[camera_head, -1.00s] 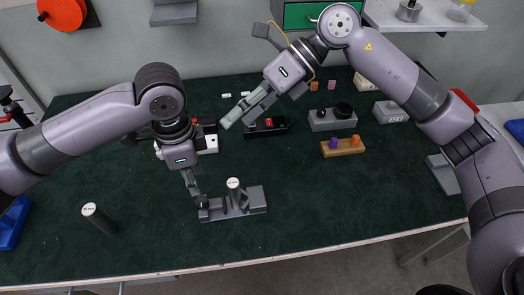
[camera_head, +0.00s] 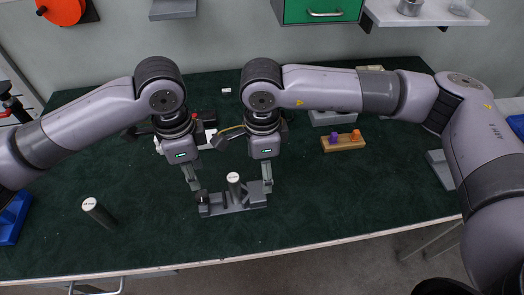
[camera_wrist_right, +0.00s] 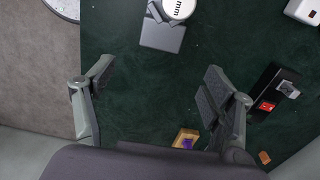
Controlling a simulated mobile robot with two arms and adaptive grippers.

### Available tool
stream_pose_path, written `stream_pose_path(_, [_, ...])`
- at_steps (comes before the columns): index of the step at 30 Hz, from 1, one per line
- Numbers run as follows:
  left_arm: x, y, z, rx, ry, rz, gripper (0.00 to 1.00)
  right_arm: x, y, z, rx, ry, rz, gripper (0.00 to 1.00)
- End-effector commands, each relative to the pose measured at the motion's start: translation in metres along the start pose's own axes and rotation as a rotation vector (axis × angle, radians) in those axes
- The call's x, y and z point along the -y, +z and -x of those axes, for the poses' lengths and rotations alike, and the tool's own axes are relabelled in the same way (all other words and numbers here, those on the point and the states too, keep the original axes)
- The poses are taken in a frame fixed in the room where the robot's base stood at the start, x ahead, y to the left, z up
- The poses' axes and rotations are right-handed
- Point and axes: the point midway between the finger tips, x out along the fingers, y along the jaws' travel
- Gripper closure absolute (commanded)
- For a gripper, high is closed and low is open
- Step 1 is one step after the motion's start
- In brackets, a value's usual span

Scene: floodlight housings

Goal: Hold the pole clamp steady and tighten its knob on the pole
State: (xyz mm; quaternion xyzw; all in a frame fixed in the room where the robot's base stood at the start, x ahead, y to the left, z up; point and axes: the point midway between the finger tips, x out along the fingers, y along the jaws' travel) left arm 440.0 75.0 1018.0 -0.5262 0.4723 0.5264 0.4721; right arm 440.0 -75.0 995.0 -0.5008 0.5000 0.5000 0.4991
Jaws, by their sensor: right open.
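A grey fixture block (camera_head: 234,206) lies near the middle front of the bench. A short pole (camera_head: 234,186) with a white top stands upright in it. Small dark parts, likely the clamp and knob (camera_head: 203,209), sit at its left end; I cannot tell them apart. My left gripper (camera_head: 196,190) points down at that end, its fingertips against or just above the dark part; its grip is unclear. My right gripper (camera_head: 267,184) points down by the block's right end. In the right wrist view it (camera_wrist_right: 158,82) is open and empty, with the block (camera_wrist_right: 162,36) and pole top (camera_wrist_right: 180,8) ahead.
A dark cylinder (camera_head: 99,212) stands at the left front. A wooden block (camera_head: 343,143) with purple and orange pegs and a grey block (camera_head: 333,117) lie behind right. A blue bin (camera_head: 10,220) is at the left edge. The right front of the bench is clear.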

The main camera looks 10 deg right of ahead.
Motion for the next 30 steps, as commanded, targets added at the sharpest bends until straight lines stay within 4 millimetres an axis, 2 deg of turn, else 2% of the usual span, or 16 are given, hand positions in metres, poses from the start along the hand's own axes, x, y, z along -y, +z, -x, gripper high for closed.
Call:
stream_pose_path(3, [0.000,0.000,0.000,0.000,0.000,0.000,0.67,-0.001,0.000,-0.026,-0.001,0.004,-0.001,0.23])
stream_pose_path(9, [0.000,0.000,0.000,0.000,0.000,0.000,0.67,-0.001,0.000,-0.065,0.000,0.004,-0.002,0.23])
stream_pose_path(15, [0.000,0.000,0.000,0.000,0.000,0.000,0.67,0.000,0.001,-0.095,0.001,0.002,-0.002,0.23])
stream_pose_path(21, [0.000,0.000,0.000,0.000,0.000,0.000,0.67,0.000,0.001,-0.108,0.002,0.001,-0.002,0.23])
stream_pose_path(30, [0.000,0.000,0.000,0.000,0.000,0.000,0.67,0.000,0.001,-0.110,0.002,0.000,-0.002,0.23])
